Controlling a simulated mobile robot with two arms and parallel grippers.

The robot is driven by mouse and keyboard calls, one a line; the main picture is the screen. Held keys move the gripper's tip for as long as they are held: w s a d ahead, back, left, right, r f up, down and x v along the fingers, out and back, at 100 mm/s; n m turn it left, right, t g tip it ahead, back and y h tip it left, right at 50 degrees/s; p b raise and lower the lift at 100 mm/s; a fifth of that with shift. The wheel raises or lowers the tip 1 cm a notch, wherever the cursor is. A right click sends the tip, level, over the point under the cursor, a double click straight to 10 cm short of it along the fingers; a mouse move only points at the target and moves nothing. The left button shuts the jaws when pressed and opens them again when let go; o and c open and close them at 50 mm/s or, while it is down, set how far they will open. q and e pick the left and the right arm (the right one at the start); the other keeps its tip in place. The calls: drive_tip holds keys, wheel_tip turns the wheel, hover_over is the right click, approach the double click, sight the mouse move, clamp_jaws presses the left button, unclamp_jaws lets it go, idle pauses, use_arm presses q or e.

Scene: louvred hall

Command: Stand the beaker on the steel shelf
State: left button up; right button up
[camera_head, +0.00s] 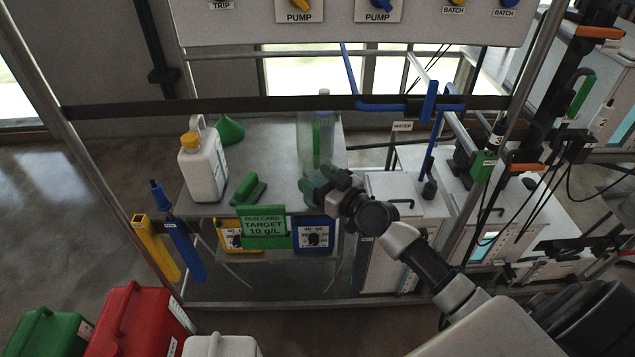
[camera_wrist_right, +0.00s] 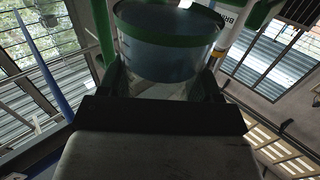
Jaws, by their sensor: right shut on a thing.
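The beaker (camera_head: 326,115) is a tall, clear vessel with green showing through or on it. It stands roughly upright at the right end of the grey steel shelf (camera_head: 270,150). My right gripper (camera_head: 316,186) is shut on it low down, with the arm coming from the lower right. In the right wrist view the beaker (camera_wrist_right: 170,55) fills the space between the fingers, bluish with a green band. I cannot tell whether its base touches the shelf, as the gripper hides it. My left gripper is not in view.
On the shelf are a white jug (camera_head: 203,165) with a yellow cap, a green funnel (camera_head: 230,129) and a green object (camera_head: 247,190). A green run card (camera_head: 264,227) hangs at the front edge. Blue pipes (camera_head: 380,107) are to the right.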

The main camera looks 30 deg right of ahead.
drive_tip(key=w+f+b, duration=0.1)
drive_tip(key=w+d+f+b, duration=0.1)
drive_tip(key=shift+w+d+f, duration=0.15)
drive_tip(key=shift+w, duration=0.15)
drive_tip(key=shift+w+d+f, duration=0.1)
drive_tip(key=shift+w, duration=0.1)
drive_tip(key=shift+s, duration=0.1)
drive_tip(key=shift+b, duration=0.3)
drive_tip(key=o, duration=1)
